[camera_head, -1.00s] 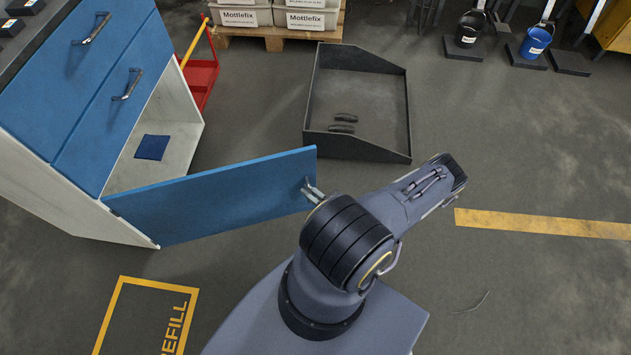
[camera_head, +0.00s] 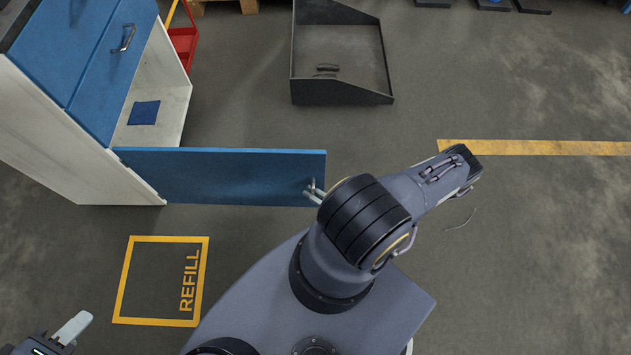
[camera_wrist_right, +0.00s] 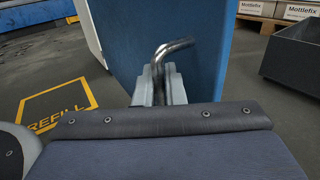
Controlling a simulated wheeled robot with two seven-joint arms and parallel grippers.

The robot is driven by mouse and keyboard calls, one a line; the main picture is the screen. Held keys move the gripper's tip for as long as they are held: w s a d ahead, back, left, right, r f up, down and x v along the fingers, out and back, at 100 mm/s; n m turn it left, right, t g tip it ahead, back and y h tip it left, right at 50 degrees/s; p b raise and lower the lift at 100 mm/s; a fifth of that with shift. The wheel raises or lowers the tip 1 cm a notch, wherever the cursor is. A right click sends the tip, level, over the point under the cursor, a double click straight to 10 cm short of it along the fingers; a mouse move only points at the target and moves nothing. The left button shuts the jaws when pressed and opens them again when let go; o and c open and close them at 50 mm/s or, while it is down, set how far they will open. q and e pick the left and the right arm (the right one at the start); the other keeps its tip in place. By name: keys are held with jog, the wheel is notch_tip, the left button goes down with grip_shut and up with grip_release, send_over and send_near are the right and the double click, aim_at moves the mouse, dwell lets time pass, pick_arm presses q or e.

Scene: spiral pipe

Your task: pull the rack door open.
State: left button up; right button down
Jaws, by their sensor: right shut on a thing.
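The blue rack door (camera_head: 225,175) stands wide open, swung out from the white-sided rack (camera_head: 75,150) at the left. Its metal handle (camera_head: 313,187) is near the free edge of the door. My right gripper (camera_wrist_right: 158,80) is shut on the handle (camera_wrist_right: 172,48), as the right wrist view shows; in the head view my arm mostly hides the fingers. My left gripper (camera_head: 72,328) shows only partly at the lower left, apart from the door; one pale finger is visible.
A blue cloth-like square (camera_head: 144,112) lies inside the open rack. A dark open tray (camera_head: 342,97) sits on the floor behind the door. A yellow REFILL square (camera_head: 160,280) marks clear floor in front. A red cart (camera_head: 183,45) stands beside the rack.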

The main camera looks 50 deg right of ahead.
jog(key=shift+a, duration=0.15)
jog(key=c, duration=1.6)
grip_release()
jog(key=s, duration=0.2)
jog(key=s+d, duration=0.1)
jog(key=s, duration=0.4)
jog(key=shift+s+d+p, duration=0.15)
jog(key=shift+s+p, duration=0.15)
jog(key=shift+p, duration=0.05)
jog(key=shift+s, duration=0.1)
